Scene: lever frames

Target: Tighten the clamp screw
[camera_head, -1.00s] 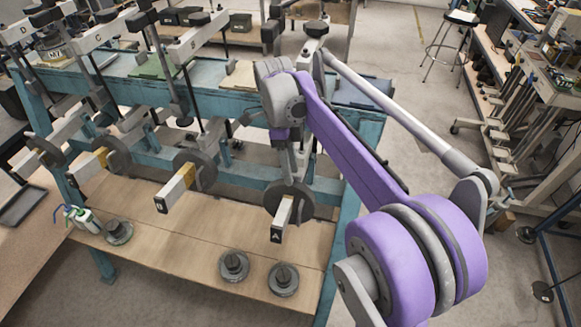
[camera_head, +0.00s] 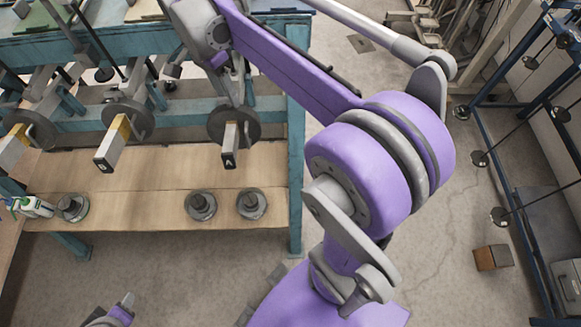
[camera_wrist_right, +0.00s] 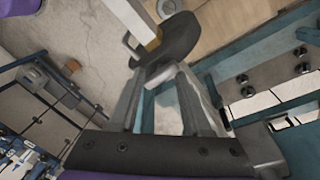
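Lever A (camera_head: 230,147), a pale bar with a dark labelled end, sticks out toward me from the teal frame. A dark round disc weight (camera_head: 249,127) sits on it. My right gripper (camera_head: 235,93) points down just behind this disc. In the right wrist view my two grey fingers (camera_wrist_right: 165,78) stand apart, with a pale grey clamp-like piece (camera_wrist_right: 163,70) at their tips and the dark disc (camera_wrist_right: 172,45) just beyond. I cannot tell whether the fingers press on that piece. The clamp screw cannot be made out.
The teal frame (camera_head: 297,150) carries lever B (camera_head: 112,147) and others, each with a disc. Loose weights (camera_head: 251,204) stand on the wooden shelf (camera_head: 140,178) below. A wooden block (camera_head: 493,257) lies on the floor at right.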

